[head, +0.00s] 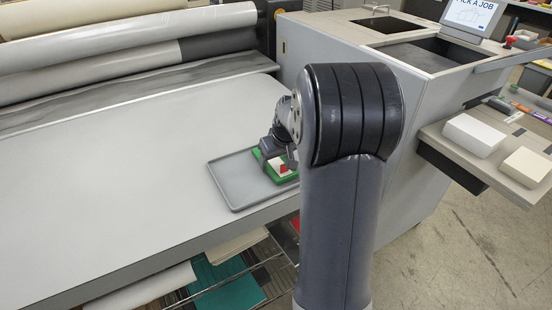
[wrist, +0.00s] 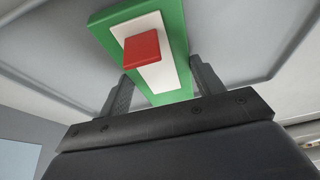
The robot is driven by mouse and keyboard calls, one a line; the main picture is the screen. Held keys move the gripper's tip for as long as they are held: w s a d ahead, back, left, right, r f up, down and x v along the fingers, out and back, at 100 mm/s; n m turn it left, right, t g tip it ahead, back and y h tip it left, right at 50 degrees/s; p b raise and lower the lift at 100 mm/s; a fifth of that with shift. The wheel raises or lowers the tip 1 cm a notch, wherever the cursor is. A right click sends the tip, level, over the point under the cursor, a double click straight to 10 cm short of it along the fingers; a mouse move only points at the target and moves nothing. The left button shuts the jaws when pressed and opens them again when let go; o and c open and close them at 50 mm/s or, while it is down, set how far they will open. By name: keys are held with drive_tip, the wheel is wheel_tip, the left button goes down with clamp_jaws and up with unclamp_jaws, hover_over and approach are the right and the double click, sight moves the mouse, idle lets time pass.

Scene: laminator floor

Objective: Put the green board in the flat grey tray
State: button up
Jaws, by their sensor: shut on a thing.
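The green board (head: 257,154) has a white panel and a red block on its face. It shows at the right part of the flat grey tray (head: 232,190), partly hidden by my arm. My gripper (head: 278,158) is over the board. In the wrist view my gripper (wrist: 158,88) has one finger on each side of the green board (wrist: 175,40), shut on it. The tray surface shows behind the board in the wrist view. I cannot tell whether the board touches the tray floor.
The tray lies on the laminator's pale bed (head: 120,165), near its front edge. Large rollers (head: 90,65) run along the back left. A grey cabinet (head: 430,110) stands at the right. White blocks (head: 474,134) lie on a side shelf. The bed left of the tray is clear.

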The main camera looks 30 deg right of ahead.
drive_tip(key=shift+f, duration=0.25)
drive_tip(key=shift+f, duration=0.15)
drive_tip(key=o, duration=1.1)
drive_tip(key=shift+r, duration=0.55)
drive_tip(key=v, duration=1.1)
drive_tip(key=shift+s+r, duration=0.15)
drive_tip(key=shift+s, duration=0.1)
